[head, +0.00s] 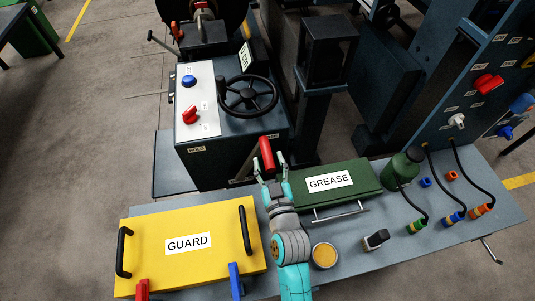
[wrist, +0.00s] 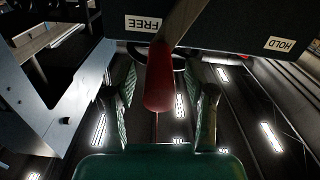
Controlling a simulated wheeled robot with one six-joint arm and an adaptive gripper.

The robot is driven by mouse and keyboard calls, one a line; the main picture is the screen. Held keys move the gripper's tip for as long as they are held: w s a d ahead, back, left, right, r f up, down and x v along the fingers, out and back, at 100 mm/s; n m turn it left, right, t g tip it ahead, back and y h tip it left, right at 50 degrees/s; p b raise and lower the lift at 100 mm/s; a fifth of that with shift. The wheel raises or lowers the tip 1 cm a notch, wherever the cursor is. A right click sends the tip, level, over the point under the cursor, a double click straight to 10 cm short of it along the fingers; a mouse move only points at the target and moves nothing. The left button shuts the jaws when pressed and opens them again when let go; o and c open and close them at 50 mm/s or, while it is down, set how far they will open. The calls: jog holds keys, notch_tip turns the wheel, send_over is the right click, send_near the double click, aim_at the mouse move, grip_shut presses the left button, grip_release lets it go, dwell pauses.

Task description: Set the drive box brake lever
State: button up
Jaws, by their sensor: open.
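The drive box (head: 238,160) stands behind the bench. Its brake lever (head: 266,153) has a red grip and sticks out from the front of the box at the right. In the wrist view the red grip (wrist: 159,82) hangs near the upside-down FREE label (wrist: 143,23). The HOLD label (wrist: 280,44) is farther right there, and it also shows on the box's left front in the head view (head: 197,149). My gripper (head: 270,168) is open. Its fingers stand on either side of the red grip in the wrist view (wrist: 162,90); contact cannot be told.
On the bench (head: 350,235) are a yellow GUARD cover (head: 185,270), a green GREASE box (head: 360,190) close right of my gripper, a round tin (head: 324,255) and a green bottle (head: 403,168). A black handwheel (head: 248,95) sits on top of the drive box.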

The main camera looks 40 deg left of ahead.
jog(key=shift+x, duration=1.35)
grip_shut()
